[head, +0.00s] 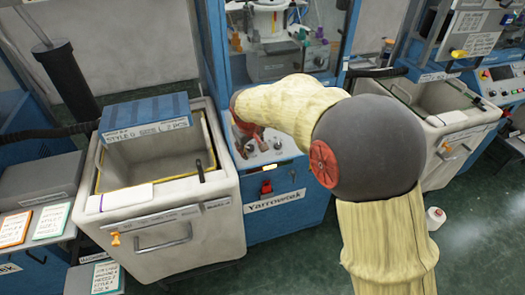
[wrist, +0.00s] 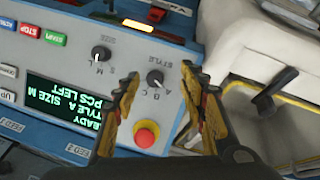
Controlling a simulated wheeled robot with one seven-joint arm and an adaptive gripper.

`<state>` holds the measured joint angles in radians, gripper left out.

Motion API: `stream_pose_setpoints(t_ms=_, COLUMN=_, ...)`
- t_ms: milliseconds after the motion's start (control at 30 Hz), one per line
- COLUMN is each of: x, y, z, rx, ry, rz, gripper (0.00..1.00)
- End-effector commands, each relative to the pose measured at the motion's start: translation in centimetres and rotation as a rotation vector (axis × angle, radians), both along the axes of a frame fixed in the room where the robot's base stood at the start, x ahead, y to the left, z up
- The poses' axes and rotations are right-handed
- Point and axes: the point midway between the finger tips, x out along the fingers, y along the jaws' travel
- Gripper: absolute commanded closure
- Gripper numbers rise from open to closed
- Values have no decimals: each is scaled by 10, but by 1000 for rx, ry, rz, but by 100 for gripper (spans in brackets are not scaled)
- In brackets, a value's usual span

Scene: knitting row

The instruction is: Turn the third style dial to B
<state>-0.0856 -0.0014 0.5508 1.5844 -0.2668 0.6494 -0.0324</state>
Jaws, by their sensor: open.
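In the wrist view, the style dial (wrist: 155,77) is a small black knob on the grey control panel (wrist: 75,60), with A, B and C marked beside it. The display (wrist: 65,104) reads style A, size M. The size dial (wrist: 101,54) is to its left. My gripper (wrist: 166,77) is open and empty, its two orange-and-black fingers on either side of the style dial in the picture. I cannot tell whether they touch it. In the head view, my gripper (head: 243,125) is over the panel of the Yarrowtek machine (head: 276,203), and my arm hides part of the panel.
A red emergency button (wrist: 146,133) sits beside the style dial, close to the left finger. Green, red and blue buttons (wrist: 34,30) line the panel's far left. A pale bin (head: 165,220) stands left of the machine and another bin (head: 450,150) right.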

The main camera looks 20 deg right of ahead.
Motion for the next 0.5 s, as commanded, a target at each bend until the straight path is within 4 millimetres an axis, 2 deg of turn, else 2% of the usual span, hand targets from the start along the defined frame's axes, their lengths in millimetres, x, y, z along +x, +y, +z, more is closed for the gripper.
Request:
stream_pose_setpoints(t_ms=33, x=12, y=0, z=13, rx=-4, ry=-34, rz=11, gripper=58)
stream_pose_setpoints(t_ms=67, x=16, y=0, z=16, rx=-7, ry=-46, rz=16, gripper=58)
stream_pose_setpoints(t_ms=167, x=21, y=0, z=12, rx=-11, ry=-59, rz=27, gripper=58)
stream_pose_setpoints(t_ms=500, x=41, y=-6, z=-33, rx=-10, ry=-59, rz=26, gripper=58)
